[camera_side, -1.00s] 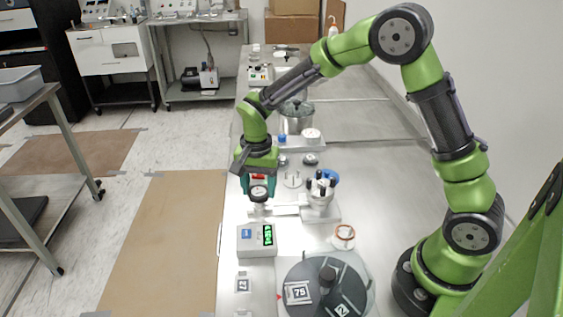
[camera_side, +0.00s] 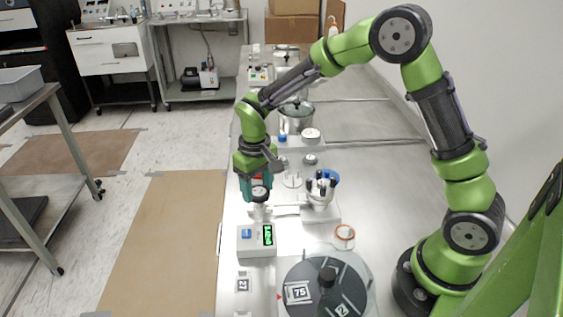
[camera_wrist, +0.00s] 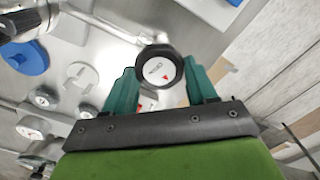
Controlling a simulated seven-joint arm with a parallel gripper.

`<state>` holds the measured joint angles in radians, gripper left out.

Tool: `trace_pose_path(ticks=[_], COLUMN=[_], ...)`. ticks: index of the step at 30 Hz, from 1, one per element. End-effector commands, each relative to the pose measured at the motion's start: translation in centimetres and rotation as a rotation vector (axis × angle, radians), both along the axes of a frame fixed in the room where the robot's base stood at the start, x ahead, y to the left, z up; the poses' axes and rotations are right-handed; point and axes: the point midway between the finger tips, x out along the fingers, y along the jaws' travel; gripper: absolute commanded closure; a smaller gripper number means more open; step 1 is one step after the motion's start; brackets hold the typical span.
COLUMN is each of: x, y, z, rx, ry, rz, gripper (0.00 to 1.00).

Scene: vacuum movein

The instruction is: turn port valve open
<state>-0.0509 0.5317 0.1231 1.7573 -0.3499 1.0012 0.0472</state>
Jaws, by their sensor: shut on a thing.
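The port valve knob is a round cap with a black rim and a white face bearing small print and a red triangle; it shows in the wrist view (camera_wrist: 158,68) and the side view (camera_side: 260,194). My gripper (camera_wrist: 160,72) has its two teal fingers on either side of the rim, shut on the knob. In the side view my gripper (camera_side: 258,188) points down over the knob at the bench's left part. A metal pipe (camera_side: 287,210) runs from below the knob to a chamber (camera_side: 320,193) with several black-topped posts.
A white box with a green display (camera_side: 257,240) stands just in front of the valve. A lidded metal pot (camera_side: 296,116) stands behind. The bench right of the chamber is clear.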

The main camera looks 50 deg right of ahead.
Motion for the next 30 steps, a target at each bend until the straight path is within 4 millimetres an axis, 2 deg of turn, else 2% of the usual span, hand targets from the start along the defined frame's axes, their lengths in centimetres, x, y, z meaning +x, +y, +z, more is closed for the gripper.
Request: trace_pose_path(ticks=[30], x=[-0.17], y=[0.30], z=[0.15], rx=[0.001], ry=[0.001], rz=[0.964], gripper=[0.74])
